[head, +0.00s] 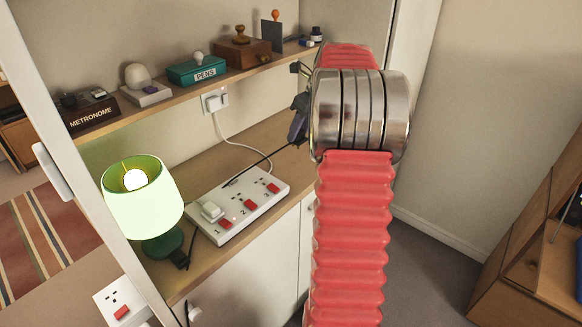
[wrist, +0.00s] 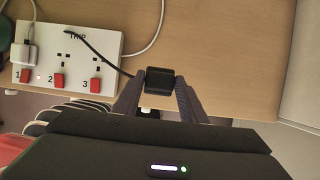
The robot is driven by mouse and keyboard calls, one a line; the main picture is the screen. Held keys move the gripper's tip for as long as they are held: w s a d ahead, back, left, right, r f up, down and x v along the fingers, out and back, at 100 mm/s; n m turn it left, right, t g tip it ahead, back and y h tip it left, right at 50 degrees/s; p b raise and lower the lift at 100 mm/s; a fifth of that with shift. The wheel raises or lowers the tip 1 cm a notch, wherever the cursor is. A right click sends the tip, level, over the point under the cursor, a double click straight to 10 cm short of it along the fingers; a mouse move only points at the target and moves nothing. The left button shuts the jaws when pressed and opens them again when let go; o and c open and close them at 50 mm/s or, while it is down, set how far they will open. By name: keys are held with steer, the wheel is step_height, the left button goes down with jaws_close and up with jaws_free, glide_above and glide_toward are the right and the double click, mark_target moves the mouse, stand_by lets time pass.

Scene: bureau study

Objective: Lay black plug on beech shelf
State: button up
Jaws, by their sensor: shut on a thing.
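My gripper (wrist: 158,92) is shut on the black plug (wrist: 158,78), which sits between the fingertips in the wrist view. A thin black cable runs from the plug leftward across the white power strip. In the head view my gripper (head: 297,122) is partly hidden behind my red and steel arm, and the plug cannot be made out there. It is held over the right part of the lower wooden surface (head: 245,150). A beech-coloured shelf (head: 185,93) runs above and behind, holding a row of objects.
The power strip (head: 238,203) has red switches and a white plug in socket 1. A lit green lamp (head: 146,200) stands left of it. A pens box (head: 196,71), metronome box (head: 92,115) and stamp box (head: 241,52) crowd the shelf. A white plug (head: 215,99) is in the wall.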

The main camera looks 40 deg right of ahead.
mark_target(303, 140)
steer(key=shift+d+f, duration=0.1)
stand_by(0.3)
steer(key=shift+f, duration=3)
steer(key=shift+f, duration=0.1)
steer(key=shift+f, duration=1.8)
steer(key=o, duration=1.1)
steer(key=shift+c, duration=0.2)
